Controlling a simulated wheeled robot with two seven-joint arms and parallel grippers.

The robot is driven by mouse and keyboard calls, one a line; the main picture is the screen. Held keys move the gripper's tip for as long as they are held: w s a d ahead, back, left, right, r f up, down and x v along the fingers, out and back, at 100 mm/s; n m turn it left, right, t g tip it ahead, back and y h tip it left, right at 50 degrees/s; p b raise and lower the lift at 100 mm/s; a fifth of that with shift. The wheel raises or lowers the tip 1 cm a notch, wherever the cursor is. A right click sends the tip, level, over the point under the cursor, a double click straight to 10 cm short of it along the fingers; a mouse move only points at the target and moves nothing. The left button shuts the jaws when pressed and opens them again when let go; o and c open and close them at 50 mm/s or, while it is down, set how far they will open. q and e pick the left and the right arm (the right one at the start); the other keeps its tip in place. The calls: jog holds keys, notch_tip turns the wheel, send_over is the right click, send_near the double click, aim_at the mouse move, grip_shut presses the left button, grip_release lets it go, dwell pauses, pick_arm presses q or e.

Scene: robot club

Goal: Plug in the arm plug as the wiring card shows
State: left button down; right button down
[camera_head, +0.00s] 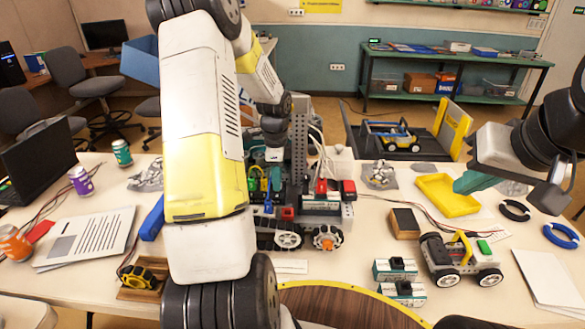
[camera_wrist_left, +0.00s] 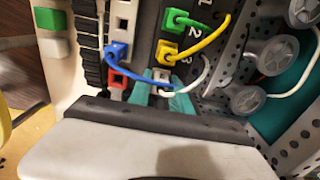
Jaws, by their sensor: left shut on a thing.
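In the left wrist view my left gripper (camera_wrist_left: 162,88) has its teal fingertips shut on a pale plug (camera_wrist_left: 161,76) with a white cable. The plug is at a dark port strip, just below a yellow plug (camera_wrist_left: 167,50) and a green plug (camera_wrist_left: 176,20). Numerals 2 and 3 show beside them. I cannot tell whether the pale plug is seated. A blue plug (camera_wrist_left: 116,51) and a red socket (camera_wrist_left: 117,78) are to its left. In the head view the wired robot (camera_head: 320,205) stands mid-table, partly behind my left arm. My right gripper (camera_head: 470,182) is beside a yellow tray; its opening is unclear.
The yellow tray (camera_head: 447,196), a small wheeled car (camera_head: 460,260) and a wooden block (camera_head: 404,223) are on the right. Papers (camera_head: 85,238), a laptop (camera_head: 36,160) and cans are on the left. No wiring card is clearly readable.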

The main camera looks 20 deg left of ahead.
pick_arm(q)
jog(key=shift+f, duration=0.4)
dwell(0.8)
jog(key=c, duration=1.1)
grip_release()
jog(key=shift+r, duration=0.1)
jog(key=shift+r, duration=2.95)
